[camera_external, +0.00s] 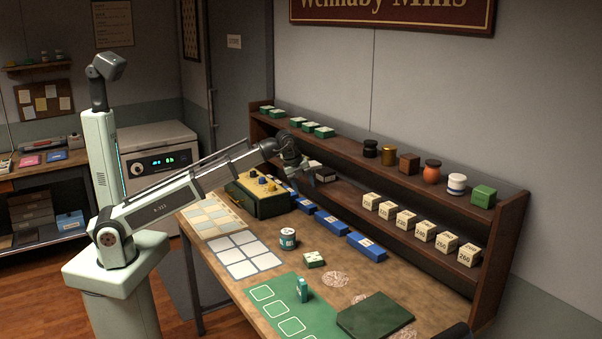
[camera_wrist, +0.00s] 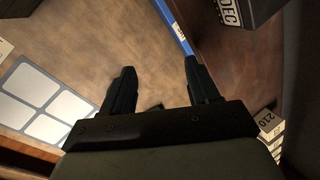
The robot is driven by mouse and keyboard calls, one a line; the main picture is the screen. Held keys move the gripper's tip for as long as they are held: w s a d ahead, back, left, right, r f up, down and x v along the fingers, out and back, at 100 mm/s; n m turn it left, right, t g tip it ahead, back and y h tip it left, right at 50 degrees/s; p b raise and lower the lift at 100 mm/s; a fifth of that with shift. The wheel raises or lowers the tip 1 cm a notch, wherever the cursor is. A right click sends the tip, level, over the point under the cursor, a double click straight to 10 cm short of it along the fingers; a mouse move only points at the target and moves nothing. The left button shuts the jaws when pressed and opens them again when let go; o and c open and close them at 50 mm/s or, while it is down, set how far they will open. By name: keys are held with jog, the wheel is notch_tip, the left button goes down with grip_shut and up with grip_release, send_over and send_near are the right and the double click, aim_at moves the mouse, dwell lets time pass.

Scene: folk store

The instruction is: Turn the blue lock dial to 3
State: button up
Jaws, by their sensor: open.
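A dark green box (camera_external: 264,204) with a tan top stands at the back left of the bench, left of my gripper. Several small dials sit on its top; one looks dark blue (camera_external: 271,186), but its markings are too small to read. My gripper (camera_external: 308,175) is in the air near the lower shelf, to the right of the box and apart from it. In the wrist view my gripper (camera_wrist: 160,85) is open, with nothing between its fingers and bare brown bench below. The box and dials do not show in the wrist view.
Blue trays (camera_external: 366,246) line the shelf foot; one shows in the wrist view (camera_wrist: 168,18). A black box marked DEC (camera_wrist: 235,10) is close to my gripper. Numbered blocks (camera_external: 405,221) stand on the shelf (camera_external: 497,232). A white grid sheet (camera_external: 243,254) and a tin (camera_external: 288,239) are on the bench.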

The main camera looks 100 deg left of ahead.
dwell(0.3)
notch_tip(320, 180, up, 6)
jog(key=n+g+h, duration=0.2)
jog(key=n+g, duration=0.1)
jog(key=n, duration=1.5)
send_over(263, 178)
notch_tip(263, 178, down, 13)
jog(key=shift+s+a+r, duration=0.1)
jog(key=shift+s+a, duration=0.05)
jog(key=shift+c, duration=0.2)
jog(key=c, duration=1)
